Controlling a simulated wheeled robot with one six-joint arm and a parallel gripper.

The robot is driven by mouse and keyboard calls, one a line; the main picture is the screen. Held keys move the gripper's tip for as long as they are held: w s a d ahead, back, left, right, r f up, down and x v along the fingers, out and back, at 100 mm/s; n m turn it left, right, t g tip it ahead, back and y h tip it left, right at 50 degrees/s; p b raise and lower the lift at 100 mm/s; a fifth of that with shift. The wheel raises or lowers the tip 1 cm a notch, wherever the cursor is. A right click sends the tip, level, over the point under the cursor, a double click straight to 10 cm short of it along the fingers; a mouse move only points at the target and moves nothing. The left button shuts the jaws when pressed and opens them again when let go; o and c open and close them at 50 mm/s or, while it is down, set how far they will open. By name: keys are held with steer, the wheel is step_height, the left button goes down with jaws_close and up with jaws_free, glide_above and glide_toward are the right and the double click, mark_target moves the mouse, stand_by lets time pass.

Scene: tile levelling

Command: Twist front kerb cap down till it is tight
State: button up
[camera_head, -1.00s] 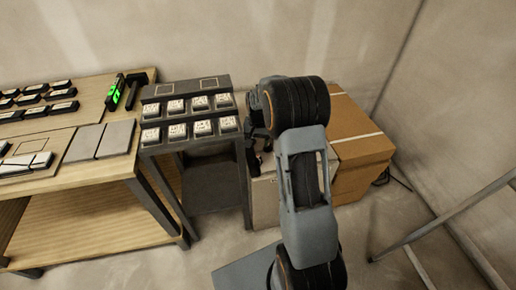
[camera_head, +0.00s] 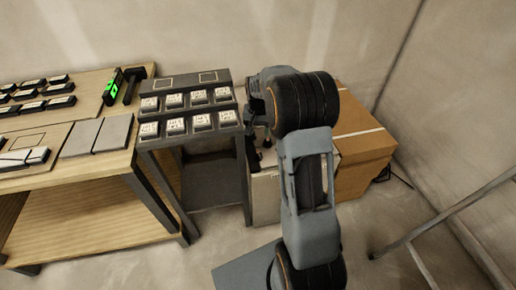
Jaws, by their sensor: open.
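My gripper (camera_head: 261,150) shows only in part, as dark shapes below my wrist, just right of the dark stand; my arm hides much of it. It appears open, with nothing seen between its jaws. A front kerb cap cannot be made out at this size. Grey tiles (camera_head: 113,133) lie on the front right of the wooden workbench (camera_head: 95,207). White-topped pieces (camera_head: 26,159) lie farther left on the bench, partly cut off by the picture's edge.
A dark stand (camera_head: 187,82) holds two rows of labelled pieces. A green-lit device (camera_head: 110,88) and a dark hammer-like tool (camera_head: 133,84) lie on the bench. A pale box (camera_head: 266,202) and cardboard box (camera_head: 362,150) stand behind my arm. Metal rails (camera_head: 440,225) stand at right.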

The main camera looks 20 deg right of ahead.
mark_target(258, 151)
steer(key=f+n+b, duration=0.2)
steer(key=f+n, duration=0.2)
steer(key=n, duration=0.6)
steer(key=f+n+b, duration=0.2)
steer(key=f+n, duration=0.2)
steer(key=n, duration=0.5)
steer(key=f+n+b, duration=0.2)
steer(key=f+n, duration=0.2)
steer(key=n, duration=0.6)
steer(key=shift+s+a+f+n, duration=0.1)
steer(key=shift+s+f+n, duration=0.15)
steer(key=shift+f+n, duration=0.1)
steer(key=c, duration=0.9)
